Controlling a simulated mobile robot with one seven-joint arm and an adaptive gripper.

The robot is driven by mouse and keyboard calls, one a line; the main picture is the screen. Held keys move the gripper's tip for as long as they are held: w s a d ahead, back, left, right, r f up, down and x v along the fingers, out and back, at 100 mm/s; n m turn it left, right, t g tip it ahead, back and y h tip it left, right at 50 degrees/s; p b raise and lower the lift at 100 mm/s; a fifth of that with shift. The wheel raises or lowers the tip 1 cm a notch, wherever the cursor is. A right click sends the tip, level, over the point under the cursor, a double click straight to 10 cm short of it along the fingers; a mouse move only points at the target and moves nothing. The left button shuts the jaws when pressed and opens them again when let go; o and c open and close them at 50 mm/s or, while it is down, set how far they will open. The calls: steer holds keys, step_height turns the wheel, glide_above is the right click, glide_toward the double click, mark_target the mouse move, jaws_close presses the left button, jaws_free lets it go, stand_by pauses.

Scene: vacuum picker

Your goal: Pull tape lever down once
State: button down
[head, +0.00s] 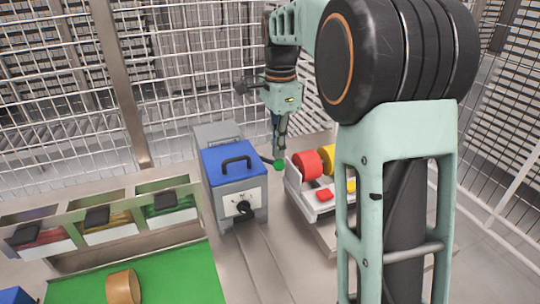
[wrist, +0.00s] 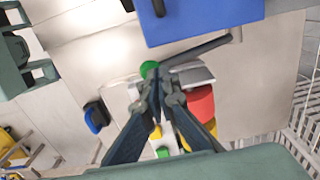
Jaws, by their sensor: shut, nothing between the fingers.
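The lever is a dark rod (wrist: 200,50) with a green ball knob (head: 279,165) at its end. It reaches out from the side of the blue-lidded grey box (head: 232,180). In the wrist view the green knob (wrist: 149,69) sits right at the fingertips. My gripper (head: 279,153) points down, with its fingers together and nothing between them, just above or against the knob. I cannot tell whether it touches. In the wrist view my gripper (wrist: 158,82) partly covers the tray behind it.
A white tray (head: 293,187) with red (head: 307,164) and yellow (head: 327,157) rolls stands right of the box. Bins with black-tabbed fronts (head: 110,228) stand at left behind a green mat (head: 180,280) holding a tan ring (head: 123,287). Wire mesh fencing (head: 60,100) encloses the area.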

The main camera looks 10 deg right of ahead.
mark_target(281, 161)
steer(key=shift+s+d+f+b, duration=0.1)
steer(key=shift+s+f+b, duration=0.35)
steer(key=shift+f+b, duration=0.25)
steer(key=shift+s+d+f+b, duration=0.1)
steer(key=shift+s+f+b, duration=0.35)
steer(key=shift+f+b, duration=0.25)
steer(key=shift+f, duration=0.1)
steer(key=shift+s+f+b, duration=0.25)
steer(key=shift+f+b, duration=0.25)
steer(key=shift+f, duration=0.3)
steer(key=shift+s+f+b, duration=0.2)
steer(key=shift+f+b, duration=0.3)
steer(key=shift+f, duration=0.3)
steer(key=shift+s+f+b, duration=0.15)
steer(key=shift+f+b, duration=0.8)
steer(key=shift+f, duration=0.8)
